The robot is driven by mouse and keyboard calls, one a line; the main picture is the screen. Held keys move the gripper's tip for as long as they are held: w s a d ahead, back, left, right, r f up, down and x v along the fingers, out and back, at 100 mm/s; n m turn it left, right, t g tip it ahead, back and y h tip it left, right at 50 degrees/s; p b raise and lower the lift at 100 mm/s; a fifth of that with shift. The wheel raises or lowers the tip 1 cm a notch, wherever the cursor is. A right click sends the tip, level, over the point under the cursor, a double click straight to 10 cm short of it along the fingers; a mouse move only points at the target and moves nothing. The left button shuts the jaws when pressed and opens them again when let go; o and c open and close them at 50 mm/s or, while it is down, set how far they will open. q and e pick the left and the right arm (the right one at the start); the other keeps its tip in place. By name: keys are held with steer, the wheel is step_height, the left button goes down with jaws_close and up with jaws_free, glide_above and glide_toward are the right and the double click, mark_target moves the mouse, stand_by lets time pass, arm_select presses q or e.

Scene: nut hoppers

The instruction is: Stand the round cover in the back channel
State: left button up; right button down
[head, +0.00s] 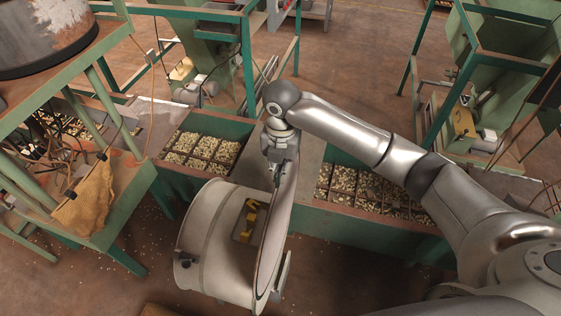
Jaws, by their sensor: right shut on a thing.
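The round cover (278,228) is a pale, worn disc with a dark edge, seen almost edge-on near the middle of the head view. My right gripper (279,174) reaches down from above and is shut on its upper rim. A grey handle-like part (281,276) shows at the cover's lower right. A pale drum-shaped body (208,240) with a yellow-and-black label lies directly left of the cover; I cannot tell whether they touch or are joined. I cannot make out the back channel. My left gripper is not in view.
Green-framed bins of nuts stand behind left (204,148) and right (362,190), with a bare grey strip (308,160) between them. A green stand (130,190) with a brown sack (88,205) is at left. Open floor (340,60) shows at the back.

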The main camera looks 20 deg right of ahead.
glide_above(281, 213)
steer(key=shift+w+f, duration=0.15)
steer(key=shift+f, duration=5.65)
step_height(281, 213, down, 12)
steer(key=b, duration=1.1)
steer(key=shift+r+b, duration=0.2)
steer(key=shift+b, duration=0.2)
steer(key=shift+f+b, duration=2.25)
steer(key=shift+f, duration=1.85)
steer(key=shift+w+a+b, duration=0.4)
steer(key=shift+w+a, duration=0.15)
steer(key=shift+a, duration=0.35)
steer(key=c, duration=1.6)
jaws_free()
steer(key=shift+o, duration=0.2)
steer(key=shift+s+d+f, duration=0.1)
